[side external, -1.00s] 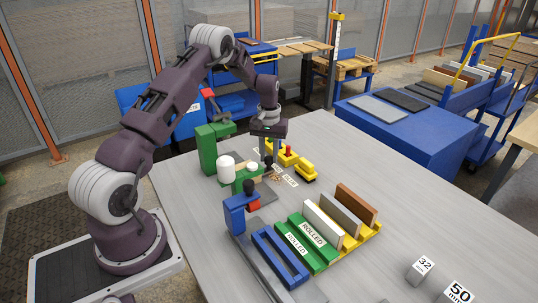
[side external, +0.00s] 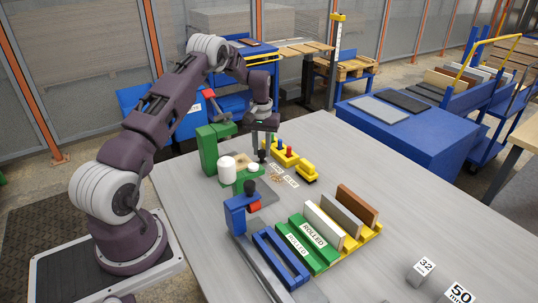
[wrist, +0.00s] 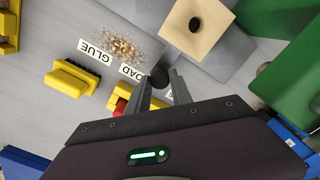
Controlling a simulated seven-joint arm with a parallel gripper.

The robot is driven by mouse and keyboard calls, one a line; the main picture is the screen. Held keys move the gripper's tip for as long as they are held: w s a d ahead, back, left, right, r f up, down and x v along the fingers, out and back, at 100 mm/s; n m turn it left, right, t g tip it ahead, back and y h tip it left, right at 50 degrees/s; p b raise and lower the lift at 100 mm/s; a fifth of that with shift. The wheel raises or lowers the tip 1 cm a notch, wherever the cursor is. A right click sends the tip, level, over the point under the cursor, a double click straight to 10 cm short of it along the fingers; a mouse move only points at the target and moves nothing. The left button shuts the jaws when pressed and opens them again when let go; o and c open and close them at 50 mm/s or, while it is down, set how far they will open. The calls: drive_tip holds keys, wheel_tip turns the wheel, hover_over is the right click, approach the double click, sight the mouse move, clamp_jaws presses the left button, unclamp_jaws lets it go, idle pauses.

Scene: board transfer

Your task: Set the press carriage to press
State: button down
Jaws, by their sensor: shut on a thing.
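The green press (side external: 208,150) stands at the back left of the table; its green edge (wrist: 290,50) also shows at right in the wrist view. The carriage's pale wooden block (wrist: 197,28) with a dark round spot sits on a grey slide close to the press. A black knob (wrist: 160,76) is between my fingertips. My gripper (wrist: 162,88) is shut on this knob, with the fingers pointing down at the table in the side view (side external: 262,148). A label reading LOAD (wrist: 131,72), partly covered by a finger, lies beside the knob. The join between knob and carriage is hard to see.
A GLUE label (wrist: 96,51) and a scatter of brown bits (wrist: 122,47) lie beside the slide. A yellow holder with coloured pegs (side external: 281,152) and a yellow block (side external: 306,172) are close by. Green ROLLED pieces (side external: 313,235) are in front.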

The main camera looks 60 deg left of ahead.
drive_tip(key=a, duration=0.8)
drive_tip(key=shift+a, duration=0.1)
drive_tip(key=c, duration=1.2)
unclamp_jaws()
drive_tip(key=shift+a, duration=0.1)
drive_tip(key=shift+c, duration=0.2)
drive_tip(key=shift+o, duration=0.5)
drive_tip(key=shift+r, duration=0.1)
